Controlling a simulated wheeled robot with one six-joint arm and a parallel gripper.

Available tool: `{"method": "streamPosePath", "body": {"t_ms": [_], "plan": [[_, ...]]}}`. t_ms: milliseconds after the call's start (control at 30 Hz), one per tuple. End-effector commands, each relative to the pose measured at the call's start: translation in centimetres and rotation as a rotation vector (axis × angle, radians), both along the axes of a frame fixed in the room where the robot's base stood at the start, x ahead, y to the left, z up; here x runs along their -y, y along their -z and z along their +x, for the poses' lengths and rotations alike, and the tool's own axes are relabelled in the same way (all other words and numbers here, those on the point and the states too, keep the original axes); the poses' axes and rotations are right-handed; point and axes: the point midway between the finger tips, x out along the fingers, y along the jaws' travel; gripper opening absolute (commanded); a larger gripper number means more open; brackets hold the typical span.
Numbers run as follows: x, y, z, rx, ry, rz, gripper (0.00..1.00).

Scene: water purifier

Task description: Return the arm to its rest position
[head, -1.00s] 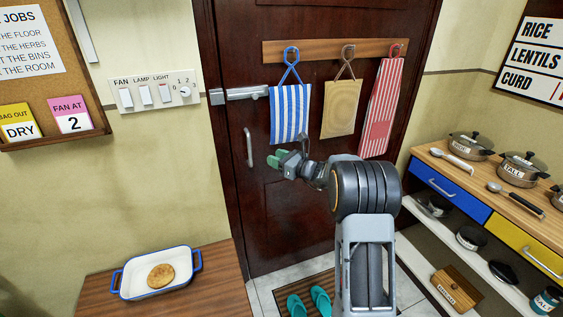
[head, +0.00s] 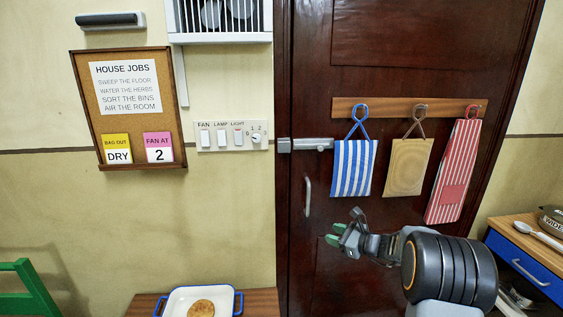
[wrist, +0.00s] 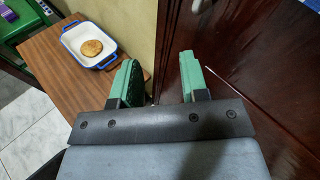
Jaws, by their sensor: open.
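My gripper (head: 336,234) is at the end of my arm in front of the dark red door (head: 350,275) in the head view. In the wrist view its two green fingers (wrist: 160,82) stand apart with nothing between them. The door handle (head: 308,197) is just left of and above the gripper. The arm is bent and reaches left from the lower right of the head view. The gap between the fingers and the door cannot be judged exactly.
A switch panel (head: 233,135) and a notice board (head: 125,110) are on the wall. Several bags, including a blue striped one (head: 353,167), hang above the arm. A tray with a flat bread (wrist: 92,47) sits on a wooden table (wrist: 60,75). A counter (head: 520,240) stands at right.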

Motion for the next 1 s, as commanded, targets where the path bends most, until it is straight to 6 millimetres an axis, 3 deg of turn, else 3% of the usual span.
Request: {"method": "streamPosePath", "body": {"t_ms": [100, 233, 400, 500, 700, 1000], "plan": [[-2.2, 1.8, -5.2, 0.008, -0.234, -0.305, 0.41], [-4.2, 1.7, -12.1, 0.075, -0.564, -0.659, 0.41], [-4.4, -0.4, -21.0, 0.222, -1.021, -1.099, 0.41], [-3.6, -2.3, -25.1, 0.318, -1.258, -1.331, 0.41], [-2.5, -6.1, -29.6, 0.445, -1.504, -1.642, 0.41], [-3.7, -10.2, -31.0, 0.566, -1.487, -1.787, 0.41]]}}
